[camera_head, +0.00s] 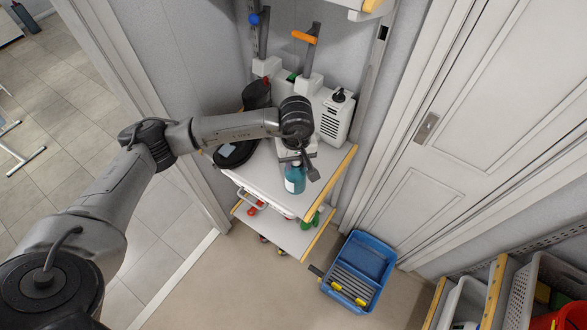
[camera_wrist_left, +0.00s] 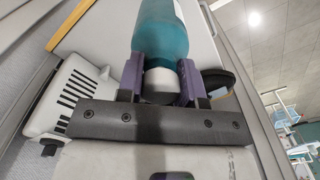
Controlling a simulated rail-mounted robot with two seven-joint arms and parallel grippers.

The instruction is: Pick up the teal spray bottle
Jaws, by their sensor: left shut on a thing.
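The teal spray bottle (camera_head: 294,178) stands at the front edge of the white cart's top shelf in the head view. My left gripper (camera_head: 302,167) is at the bottle, with my arm reaching in from the left. In the left wrist view, the purple fingers of my left gripper (camera_wrist_left: 161,82) are on both sides of the teal bottle (camera_wrist_left: 160,30), shut on it near its white part. Whether the bottle touches the shelf is hard to tell. My right gripper is not in view.
The white cart (camera_head: 265,189) also bears a white vented container (camera_head: 335,116) and a dark round pan (camera_head: 236,153). A lower shelf (camera_head: 285,233) holds small red and green items. A blue mop bucket (camera_head: 356,270) stands on the floor at right. A door (camera_head: 470,130) is behind it.

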